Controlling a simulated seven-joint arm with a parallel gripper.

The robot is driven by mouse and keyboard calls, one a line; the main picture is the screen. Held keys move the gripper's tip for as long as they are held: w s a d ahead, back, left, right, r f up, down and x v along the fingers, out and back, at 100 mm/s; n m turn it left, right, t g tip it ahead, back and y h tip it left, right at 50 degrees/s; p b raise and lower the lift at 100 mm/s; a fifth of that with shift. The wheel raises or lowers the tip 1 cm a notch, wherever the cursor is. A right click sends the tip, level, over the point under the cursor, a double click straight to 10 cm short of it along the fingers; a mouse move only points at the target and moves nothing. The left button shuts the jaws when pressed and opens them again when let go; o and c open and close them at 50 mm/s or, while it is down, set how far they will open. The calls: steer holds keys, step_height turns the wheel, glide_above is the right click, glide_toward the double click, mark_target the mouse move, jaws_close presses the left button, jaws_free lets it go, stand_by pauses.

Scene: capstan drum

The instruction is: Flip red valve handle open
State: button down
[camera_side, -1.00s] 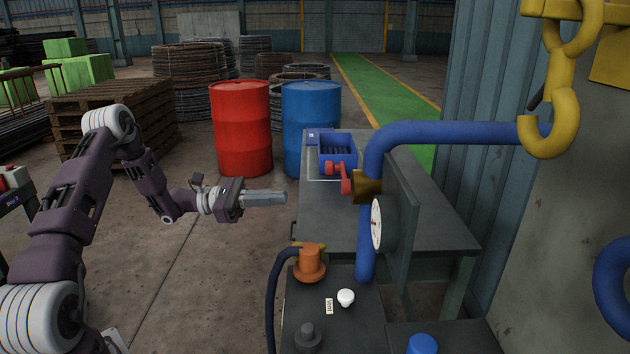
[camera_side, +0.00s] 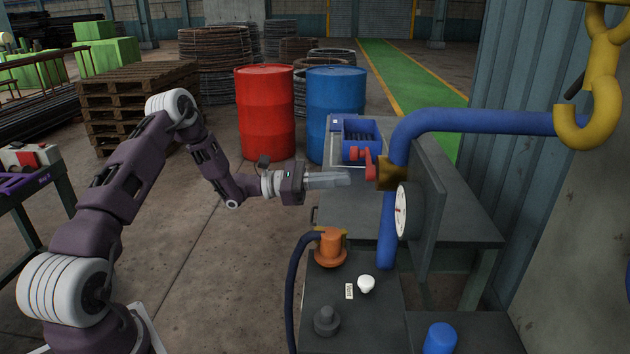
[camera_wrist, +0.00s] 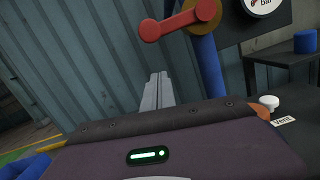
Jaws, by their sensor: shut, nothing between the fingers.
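The red valve handle (camera_side: 369,163) is on the brass valve body (camera_side: 391,174) of the blue pipe (camera_side: 460,121). In the wrist view the handle (camera_wrist: 178,21) runs from the brass body (camera_wrist: 206,10) toward the left, slightly downward, with a rounded knob at its free end. My gripper (camera_side: 349,178) is shut and empty. Its fingers point right, toward the valve, and end just left of the handle in the side view. In the wrist view the fingertips (camera_wrist: 158,75) are below the handle's knob, with a visible gap between them in the picture.
A pressure gauge (camera_side: 402,211) is on a grey panel (camera_side: 431,200) right of the valve. An orange fitting (camera_side: 330,246) with a hose, a white knob (camera_side: 366,283) and a dark knob (camera_side: 327,320) stand below. A blue bin (camera_side: 362,140) is on the bench behind.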

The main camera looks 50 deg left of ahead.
steer(key=r, duration=0.4)
steer(key=shift+s+d, duration=0.15)
steer(key=shift+d, duration=0.1)
steer(key=shift+r, duration=0.1)
steer(key=s+d+r+m+g, duration=0.1)
steer(key=s+d+r+m, duration=0.1)
steer(key=r+m, duration=0.4)
steer(key=s+d+r+m+g, duration=0.1)
steer(key=r+m, duration=0.5)
steer(key=m, duration=0.6)
steer(key=shift+s+d+r+g, duration=0.25)
steer(key=shift+s+d+g, duration=0.15)
steer(key=shift+s+d, duration=0.45)
steer(key=shift+d, duration=0.1)
